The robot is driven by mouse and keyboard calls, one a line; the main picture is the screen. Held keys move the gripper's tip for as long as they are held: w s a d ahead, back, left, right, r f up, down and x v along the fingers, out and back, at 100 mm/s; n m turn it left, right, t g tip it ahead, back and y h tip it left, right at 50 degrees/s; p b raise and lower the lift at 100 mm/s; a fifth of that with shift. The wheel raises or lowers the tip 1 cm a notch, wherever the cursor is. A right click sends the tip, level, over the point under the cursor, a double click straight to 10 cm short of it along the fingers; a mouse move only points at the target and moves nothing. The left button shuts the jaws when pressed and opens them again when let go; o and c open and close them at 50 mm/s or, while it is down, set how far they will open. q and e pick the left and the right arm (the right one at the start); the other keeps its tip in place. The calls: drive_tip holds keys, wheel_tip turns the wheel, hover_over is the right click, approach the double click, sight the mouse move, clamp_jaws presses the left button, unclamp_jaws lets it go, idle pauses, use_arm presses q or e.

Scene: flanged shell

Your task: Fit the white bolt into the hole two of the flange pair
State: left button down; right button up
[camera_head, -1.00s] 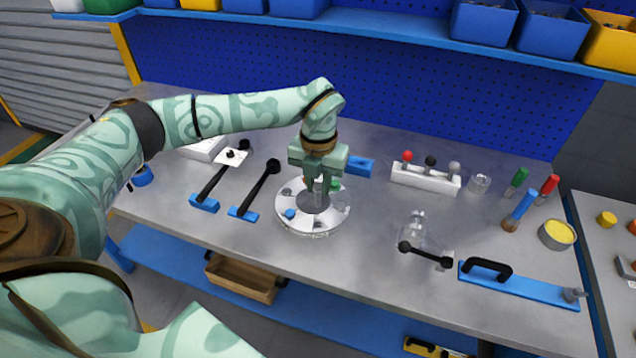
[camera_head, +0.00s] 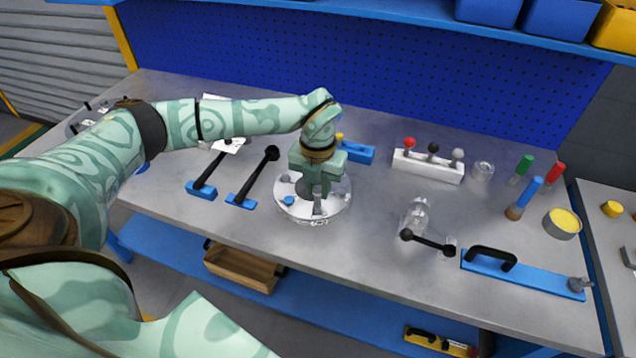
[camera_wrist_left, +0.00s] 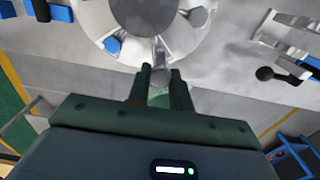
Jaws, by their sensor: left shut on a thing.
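The flange pair (camera_head: 296,210) is a round pale disc with a grey hub, on the bench in front of me. In the left wrist view the flange (camera_wrist_left: 200,48) fills the top, with radial slots. My left gripper (camera_head: 317,192) reaches down over its near side and hides part of it. In the left wrist view my left gripper (camera_wrist_left: 161,78) is shut on a small pale piece that looks like the white bolt (camera_wrist_left: 161,76), at the flange's rim. Whether it sits in a hole I cannot tell. A blue bolt (camera_head: 288,200) stands at the flange's left. My right gripper is out of view.
Two blue-based levers (camera_head: 240,201) lie left of the flange. A blue block (camera_head: 357,152) is behind it. A white knob rack (camera_head: 428,166), a clear fitting (camera_head: 419,217) and a blue handled plate (camera_head: 525,275) are at right. Bare bench lies between flange and fitting.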

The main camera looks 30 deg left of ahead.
sight(318, 208)
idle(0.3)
use_arm(q)
drive_tip(key=shift+r, duration=0.1)
drive_tip(key=shift+p, duration=0.85)
idle(0.9)
drive_tip(key=shift+f+b, duration=1.35)
drive_tip(key=shift+f, duration=1.55)
drive_tip(key=c, duration=1.2)
unclamp_jaws()
drive_tip(key=shift+o, duration=0.2)
wheel_tip(318, 208, up, 16)
drive_tip(key=p, duration=0.2)
drive_tip(key=shift+r, duration=0.15)
